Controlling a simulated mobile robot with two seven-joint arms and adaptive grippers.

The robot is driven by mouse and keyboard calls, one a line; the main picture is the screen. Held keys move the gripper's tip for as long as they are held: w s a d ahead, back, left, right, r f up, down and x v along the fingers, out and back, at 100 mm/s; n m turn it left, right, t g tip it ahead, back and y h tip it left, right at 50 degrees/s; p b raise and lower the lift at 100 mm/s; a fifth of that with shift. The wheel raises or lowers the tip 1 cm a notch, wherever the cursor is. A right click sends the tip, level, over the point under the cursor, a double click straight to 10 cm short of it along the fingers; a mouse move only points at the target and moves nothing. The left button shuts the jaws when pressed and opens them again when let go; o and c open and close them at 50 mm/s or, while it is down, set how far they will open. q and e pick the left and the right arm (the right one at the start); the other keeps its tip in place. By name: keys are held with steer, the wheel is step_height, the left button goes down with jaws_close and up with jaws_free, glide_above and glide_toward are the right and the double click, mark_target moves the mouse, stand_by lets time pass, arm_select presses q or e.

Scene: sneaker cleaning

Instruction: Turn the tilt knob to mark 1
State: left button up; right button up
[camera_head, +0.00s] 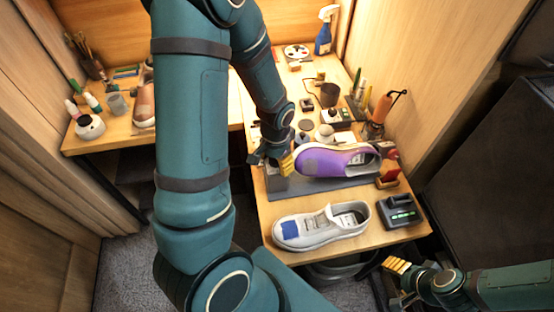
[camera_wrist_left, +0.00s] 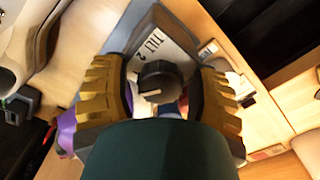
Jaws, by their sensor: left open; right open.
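The tilt knob (camera_wrist_left: 158,80) is dark and round in the left wrist view. It sits on a grey plate (camera_wrist_left: 172,42) with lettering that reads "TILT" and what looks like a 2. Which mark the knob points at cannot be told. My left gripper (camera_wrist_left: 160,92) is open, with one ribbed yellow finger on each side of the knob and gaps between. In the head view my left gripper (camera_head: 277,161) is at the left end of the purple sneaker (camera_head: 330,160), hiding the knob. My right gripper (camera_head: 402,280) is open and empty, low at the right, off the table.
The purple sneaker rests over a dark grey base (camera_head: 325,190). A white sneaker (camera_head: 320,228) with a blue patch and a black device (camera_head: 400,212) are in front. A cup (camera_head: 329,94), a blue spray bottle (camera_head: 325,32) and small tools stand behind.

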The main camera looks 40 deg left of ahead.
arm_select(q)
steer(key=shift+n, duration=1)
steer(key=n, duration=0.2)
steer(key=shift+n, duration=0.4)
steer(key=n+p, duration=0.1)
steer(key=n, duration=0.2)
steer(key=shift+r+n, duration=0.15)
steer(key=shift+n, duration=0.65)
steer(key=c, duration=1)
steer(key=shift+o, duration=0.2)
steer(key=shift+m, duration=0.9)
steer(key=o, duration=1)
steer(key=shift+c, duration=0.2)
